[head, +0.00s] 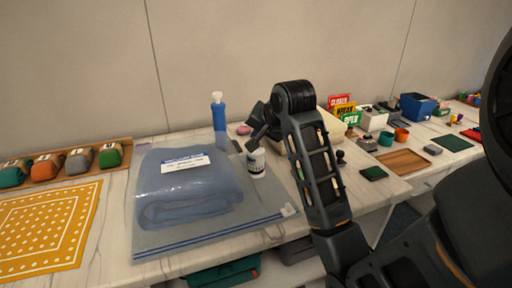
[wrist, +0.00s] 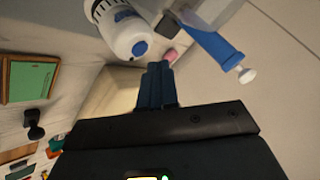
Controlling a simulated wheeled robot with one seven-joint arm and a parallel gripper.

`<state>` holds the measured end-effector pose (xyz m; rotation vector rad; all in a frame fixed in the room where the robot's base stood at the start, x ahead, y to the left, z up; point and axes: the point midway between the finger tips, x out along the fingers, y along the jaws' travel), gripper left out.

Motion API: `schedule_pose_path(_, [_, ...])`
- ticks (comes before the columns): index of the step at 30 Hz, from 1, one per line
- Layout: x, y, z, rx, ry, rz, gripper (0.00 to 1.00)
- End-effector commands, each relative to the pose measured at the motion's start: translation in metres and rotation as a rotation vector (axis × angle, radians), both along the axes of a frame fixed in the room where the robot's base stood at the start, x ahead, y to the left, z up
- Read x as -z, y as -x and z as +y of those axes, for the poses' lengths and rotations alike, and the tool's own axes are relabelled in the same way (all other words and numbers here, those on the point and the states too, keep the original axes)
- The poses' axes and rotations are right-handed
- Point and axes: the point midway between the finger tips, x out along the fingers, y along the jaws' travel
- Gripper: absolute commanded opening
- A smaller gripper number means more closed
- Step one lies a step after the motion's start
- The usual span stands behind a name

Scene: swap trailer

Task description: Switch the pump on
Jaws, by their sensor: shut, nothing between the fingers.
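A small white pump (head: 257,165) with blue marks stands on the table at the right edge of the clear bag. In the wrist view the white pump (wrist: 120,30) shows a round blue button (wrist: 139,48) on its end and a dark slotted part at its far end. My gripper (head: 252,145) is over the pump in the head view and hides part of its top. In the wrist view my gripper (wrist: 158,68) is shut and empty, with its fingertips beside and a little below the button. I cannot tell whether they touch it.
A clear bag (head: 150,225) holds a folded blue cloth (head: 190,190). A blue bottle-like cylinder with a white tip (head: 218,112) stands behind it. A pink item (head: 244,130) lies behind the gripper. A yellow dotted cloth (head: 45,230) lies left; a wooden tray (head: 404,160) lies right.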

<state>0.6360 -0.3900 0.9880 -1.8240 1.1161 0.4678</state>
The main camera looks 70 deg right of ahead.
Motion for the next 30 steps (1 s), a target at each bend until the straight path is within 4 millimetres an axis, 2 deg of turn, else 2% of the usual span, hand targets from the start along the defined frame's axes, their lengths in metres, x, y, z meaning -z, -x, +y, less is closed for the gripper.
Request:
schedule_pose_path(16, [0.0003,-0.0001,0.0001,0.000,0.000,0.000,0.00])
schedule_pose_path(30, [0.0089,0.0002,-0.0001,0.001,0.000,0.001,0.00])
